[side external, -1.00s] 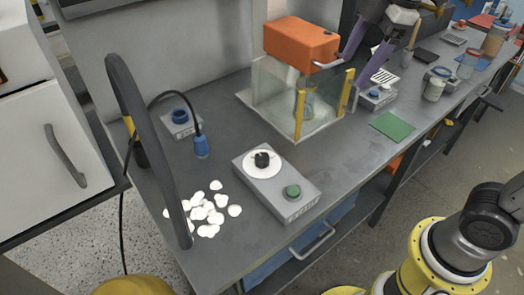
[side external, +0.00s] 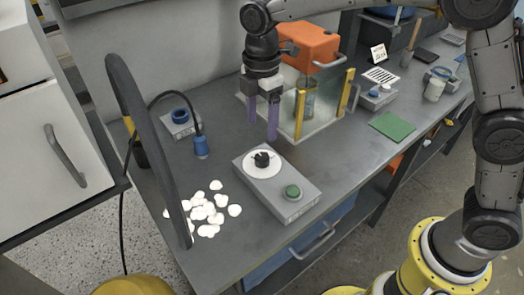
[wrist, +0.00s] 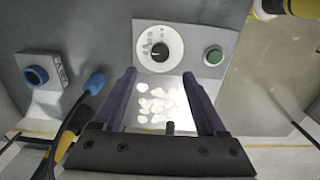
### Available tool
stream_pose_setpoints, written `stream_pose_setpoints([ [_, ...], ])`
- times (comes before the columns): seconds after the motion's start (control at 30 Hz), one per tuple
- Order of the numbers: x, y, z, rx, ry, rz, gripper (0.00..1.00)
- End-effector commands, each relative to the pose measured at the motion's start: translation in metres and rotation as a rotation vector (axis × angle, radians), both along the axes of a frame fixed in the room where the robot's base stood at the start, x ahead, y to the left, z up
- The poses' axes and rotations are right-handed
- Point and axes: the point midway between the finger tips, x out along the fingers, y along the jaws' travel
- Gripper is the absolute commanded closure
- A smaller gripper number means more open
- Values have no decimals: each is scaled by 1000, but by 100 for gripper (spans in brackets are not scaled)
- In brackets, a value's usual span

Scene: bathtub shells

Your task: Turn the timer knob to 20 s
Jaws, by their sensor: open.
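The timer is a grey box with a black knob (side external: 262,159) on a white round dial (side external: 252,170) and a green button (side external: 293,192). It stands on the bench, left of centre. In the wrist view the knob (wrist: 160,50) and dial lie beyond my fingertips, with the green button (wrist: 213,56) to the right. My gripper (side external: 262,132) points down, a little above and behind the dial, with its purple fingers apart and nothing between them. It also shows in the wrist view (wrist: 160,82). The knob's pointer and scale marks are too small to read.
White shells (side external: 208,210) lie in a pile left of the timer. A blue plug on a black cable (side external: 201,146) and a blue-knobbed box (side external: 181,120) stand behind. A clear-walled enclosure with yellow posts (side external: 299,114) is close right of my gripper. A green mat (side external: 392,126) lies farther right.

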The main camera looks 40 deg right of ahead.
Motion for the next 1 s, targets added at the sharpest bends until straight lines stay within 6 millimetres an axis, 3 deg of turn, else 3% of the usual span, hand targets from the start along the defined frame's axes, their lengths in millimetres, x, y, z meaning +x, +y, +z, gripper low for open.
stream_pose_setpoints([
  [0.2,-1,-1,-46,-2,6,-1,26],
  [0.5,-1,-1,-88,-1,2,-1,26],
  [0.93,0,-1,-97,0,0,-1,26],
  [1.0,0,-1,-97,0,0,-1,37],
])
